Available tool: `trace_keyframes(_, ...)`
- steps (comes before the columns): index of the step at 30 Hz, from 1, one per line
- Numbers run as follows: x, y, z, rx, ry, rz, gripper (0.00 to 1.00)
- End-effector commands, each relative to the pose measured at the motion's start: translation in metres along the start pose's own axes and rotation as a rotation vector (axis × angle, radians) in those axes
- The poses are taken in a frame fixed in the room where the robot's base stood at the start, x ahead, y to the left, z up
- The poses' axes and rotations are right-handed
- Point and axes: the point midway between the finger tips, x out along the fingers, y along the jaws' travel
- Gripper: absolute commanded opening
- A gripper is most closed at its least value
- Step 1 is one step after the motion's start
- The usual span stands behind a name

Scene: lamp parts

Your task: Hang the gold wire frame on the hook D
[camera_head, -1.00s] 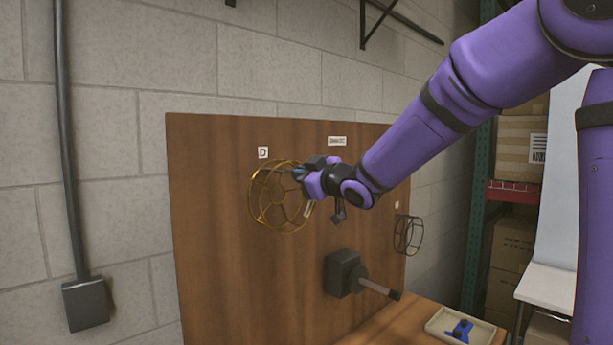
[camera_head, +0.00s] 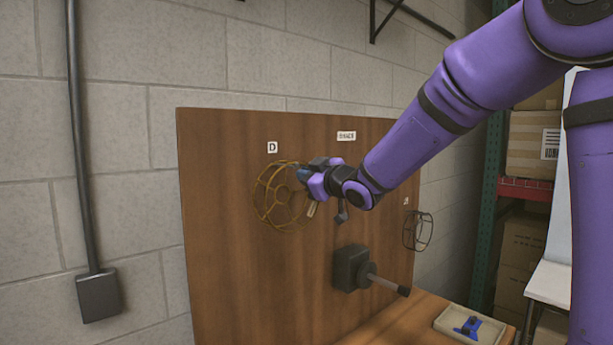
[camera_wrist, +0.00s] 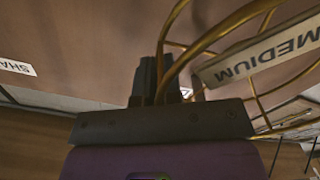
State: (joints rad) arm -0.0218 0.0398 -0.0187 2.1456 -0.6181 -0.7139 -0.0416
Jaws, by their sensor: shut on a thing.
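The gold wire frame (camera_head: 268,207) is a round cage of thin gold wire, held up against the wooden board just below the label D (camera_head: 272,147). My gripper (camera_head: 305,174) is shut on the frame's right upper edge. In the wrist view the gold wires (camera_wrist: 215,36) run between the dark fingers (camera_wrist: 158,82), and a tag reading MEDIUM (camera_wrist: 262,50) hangs on the frame. Hook D itself cannot be made out behind the frame, so I cannot tell whether the frame touches it.
A dark wire frame (camera_head: 417,231) hangs at the board's right side. A dark block with a rod (camera_head: 352,269) juts from the wooden board (camera_head: 225,270) below my gripper. A tray (camera_head: 470,326) with a blue part sits on the table at lower right.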

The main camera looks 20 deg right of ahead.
Motion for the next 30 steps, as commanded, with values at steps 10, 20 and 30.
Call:
trace_keyframes(10, 0.000, 0.000, 0.000, 0.000, -0.001, -0.001, 0.24)
trace_keyframes(20, -0.001, 0.000, 0.000, 0.000, -0.001, 0.000, 0.35)
trace_keyframes(30, -0.044, 0.001, 0.000, -0.001, 0.000, 0.001, 0.35)
